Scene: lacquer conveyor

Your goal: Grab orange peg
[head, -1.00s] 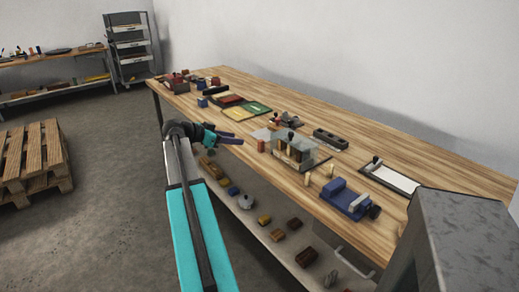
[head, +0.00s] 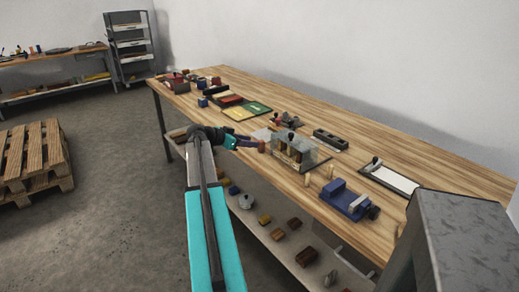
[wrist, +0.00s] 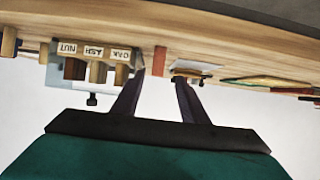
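The orange peg (head: 261,146) stands upright on the workbench, just left of a clear-sided holder with wooden pegs. In the wrist view, which looks upside down, the orange peg (wrist: 160,60) appears between and beyond my two fingertips. My gripper (head: 252,144) is beside the peg in the head view, at about its height. In the wrist view my gripper (wrist: 161,80) has its dark fingers spread apart with nothing held. Whether a finger touches the peg cannot be told.
The peg holder (head: 312,157), with NUT, ASH and OAK labels in the wrist view, stands close by. A blue vise (head: 349,201) and light pegs (head: 328,172) are to the right. Green and yellow panels (head: 250,109) lie farther back.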

